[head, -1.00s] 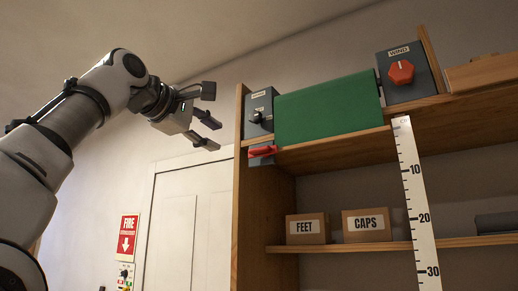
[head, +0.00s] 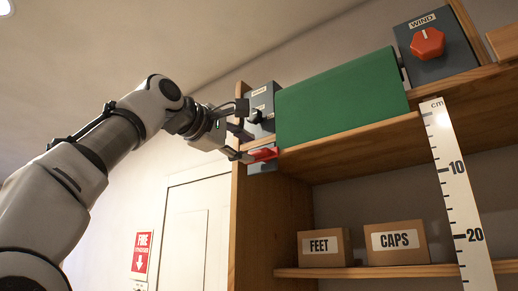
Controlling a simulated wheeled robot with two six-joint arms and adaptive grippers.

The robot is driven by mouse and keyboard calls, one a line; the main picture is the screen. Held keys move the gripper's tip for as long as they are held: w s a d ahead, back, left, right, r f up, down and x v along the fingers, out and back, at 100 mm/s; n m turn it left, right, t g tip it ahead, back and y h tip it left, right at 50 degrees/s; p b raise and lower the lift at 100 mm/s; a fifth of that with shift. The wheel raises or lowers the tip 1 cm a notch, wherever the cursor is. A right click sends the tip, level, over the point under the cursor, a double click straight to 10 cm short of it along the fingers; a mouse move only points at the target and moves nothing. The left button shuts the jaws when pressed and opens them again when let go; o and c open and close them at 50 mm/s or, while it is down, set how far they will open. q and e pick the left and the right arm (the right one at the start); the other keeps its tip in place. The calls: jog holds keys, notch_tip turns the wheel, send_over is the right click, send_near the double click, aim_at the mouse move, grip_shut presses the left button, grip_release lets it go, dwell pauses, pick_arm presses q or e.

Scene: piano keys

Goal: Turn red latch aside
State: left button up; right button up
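The red latch (head: 263,153) sits on a small grey plate under the left end of the green panel, at the shelf's left front corner. My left gripper (head: 243,131) is at the left edge of the shelf, just left of the latch. Its dark fingers are spread apart and hold nothing that I can see. The lowest finger is right beside the latch's left end; I cannot tell whether it touches. My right gripper is not in view.
A grey box with a black knob (head: 257,115) stands just above the latch, close to my upper fingers. The green panel (head: 340,98) and a grey WIND box with a red knob (head: 427,43) are to the right. The wooden shelf (head: 355,148) carries them; FEET and CAPS boxes sit below.

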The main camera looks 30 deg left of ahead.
aim_at(254, 153)
pick_arm(q)
jog(key=w+p, duration=0.1)
jog(key=w, duration=0.4)
jog(key=shift+w+d+f+p, duration=0.2)
jog(key=shift+w+p, duration=0.1)
jog(key=shift+p, duration=0.05)
jog(key=shift+s, duration=0.25)
jog(key=shift+c, duration=0.3)
jog(key=shift+s+r, duration=0.1)
jog(key=shift+s, duration=0.15)
grip_shut()
